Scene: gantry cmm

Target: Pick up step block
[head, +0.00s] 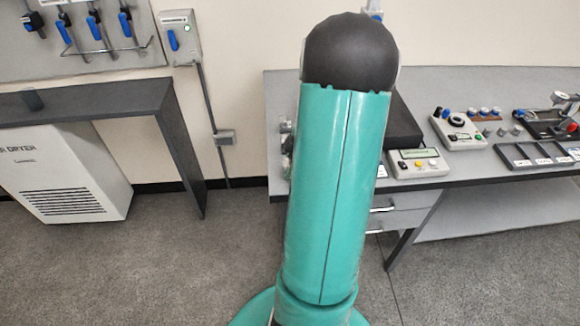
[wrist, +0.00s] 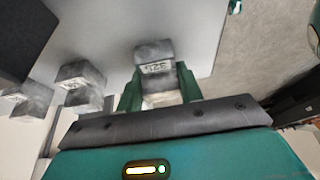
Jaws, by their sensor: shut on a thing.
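In the wrist view, the step block (wrist: 154,52) is a small grey metal block with dark markings on its face. My gripper (wrist: 158,86) has its two green fingers on either side of it and is shut on it. The block's top part sticks out past the fingertips. I cannot tell whether it touches the grey bench top or hangs just above it. In the head view my own arm fills the middle and hides my gripper and the held block.
Two similar grey metal blocks (wrist: 82,84) (wrist: 28,98) stand left of my gripper in the wrist view. A dark box (wrist: 28,38) is at upper left. In the head view, the grey bench (head: 465,88) carries a display unit (head: 418,163) and a control box (head: 457,130).

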